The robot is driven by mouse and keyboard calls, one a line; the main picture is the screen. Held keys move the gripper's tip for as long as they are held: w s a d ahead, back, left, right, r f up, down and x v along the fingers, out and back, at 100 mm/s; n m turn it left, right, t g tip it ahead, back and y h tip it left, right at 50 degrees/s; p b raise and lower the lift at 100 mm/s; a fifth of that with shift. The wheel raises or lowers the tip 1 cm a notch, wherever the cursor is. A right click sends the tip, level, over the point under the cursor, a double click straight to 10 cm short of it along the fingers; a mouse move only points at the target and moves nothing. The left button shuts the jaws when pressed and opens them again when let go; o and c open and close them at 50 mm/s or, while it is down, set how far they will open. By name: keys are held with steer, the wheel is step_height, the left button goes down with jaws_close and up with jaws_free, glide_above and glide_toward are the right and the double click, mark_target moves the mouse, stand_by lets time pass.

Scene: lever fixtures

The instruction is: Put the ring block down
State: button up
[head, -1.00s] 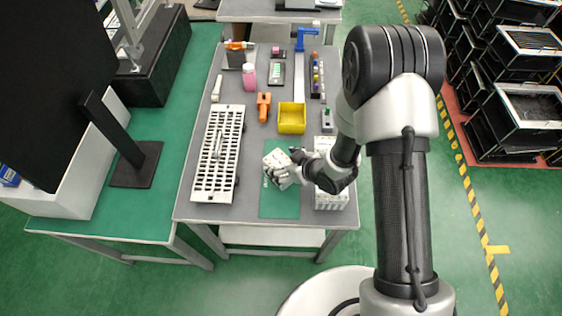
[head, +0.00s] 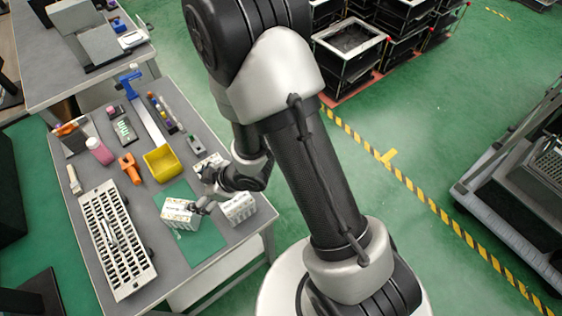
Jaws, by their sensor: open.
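The ring block is a white block with small dark marks (head: 179,213). It appears to stand upright on the green mat (head: 203,243) near the table's front edge. My gripper (head: 200,207) is open, low at the block's right side, with its fingertips close to it. At this size I cannot tell whether a finger still touches the block. My wrist hides part of the table behind it.
A second white block (head: 238,208) stands close right of my gripper. A white slotted rack (head: 115,240) lies left of the mat. A yellow bin (head: 162,163) and an orange tool (head: 130,168) are behind. Part of the mat in front is bare.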

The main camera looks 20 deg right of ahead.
steer(key=w+d+r+m+t+h, duration=0.15)
steer(key=d+r+m+h, duration=0.4)
steer(key=d+r, duration=1.05)
steer(key=s+d+r+m+g, duration=0.1)
steer(key=s+r+m, duration=0.1)
steer(key=s+r, duration=0.4)
steer(key=s+d+r+m+g+h, duration=0.1)
steer(key=s+r+m, duration=0.2)
steer(key=s, duration=1)
step_height(320, 180, up, 3)
steer(key=shift+s+r+m, duration=0.1)
steer(key=shift+s+m, duration=0.2)
steer(key=shift+m, duration=0.05)
